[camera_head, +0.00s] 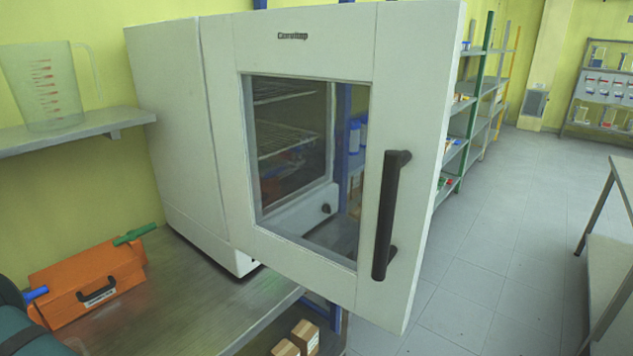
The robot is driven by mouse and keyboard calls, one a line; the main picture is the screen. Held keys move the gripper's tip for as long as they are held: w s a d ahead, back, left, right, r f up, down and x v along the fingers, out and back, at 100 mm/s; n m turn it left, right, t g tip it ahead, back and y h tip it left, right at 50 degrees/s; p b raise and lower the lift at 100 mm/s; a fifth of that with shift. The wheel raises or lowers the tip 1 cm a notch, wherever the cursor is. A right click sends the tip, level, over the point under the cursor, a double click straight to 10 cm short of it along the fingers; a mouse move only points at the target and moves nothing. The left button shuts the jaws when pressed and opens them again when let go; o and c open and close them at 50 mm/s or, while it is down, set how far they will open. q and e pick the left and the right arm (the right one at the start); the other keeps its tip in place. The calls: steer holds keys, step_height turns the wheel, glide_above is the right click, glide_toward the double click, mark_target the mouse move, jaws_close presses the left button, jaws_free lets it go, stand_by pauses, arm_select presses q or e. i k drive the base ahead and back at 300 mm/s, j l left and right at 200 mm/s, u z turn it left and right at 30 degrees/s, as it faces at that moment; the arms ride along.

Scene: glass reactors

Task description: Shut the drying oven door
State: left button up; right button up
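The drying oven (172,130) is a white box standing on a metal bench at the left. Its door (408,130) is open and swung out toward me, hinged on the left, with its free edge at the right. A long black vertical handle (386,215) is on the door's outer face near that free edge. Through the door's window (300,160), wire racks (285,138) and a black knob (326,208) show. The rest of the oven's inside is hidden behind the door. Neither of my grippers is in view, and nothing touches the handle.
A wall shelf (75,132) at the left holds a clear measuring jug (42,88). An orange case (90,285) lies on the metal bench (205,300). Small boxes (303,336) sit below the bench. Shelving (480,100) stands behind. Grey floor (490,260) is clear between the door and a right-hand table (612,240).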

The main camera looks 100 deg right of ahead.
mark_target(409, 51)
steer(key=j+z, duration=0.1)
steer(key=z, duration=0.4)
steer(key=i+j+z, duration=0.1)
steer(key=z, duration=0.35)
steer(key=j+z, duration=0.15)
steer(key=z, duration=1.55)
steer(key=i+l+z, duration=0.2)
steer(key=z, duration=0.15)
steer(key=l, duration=0.15)
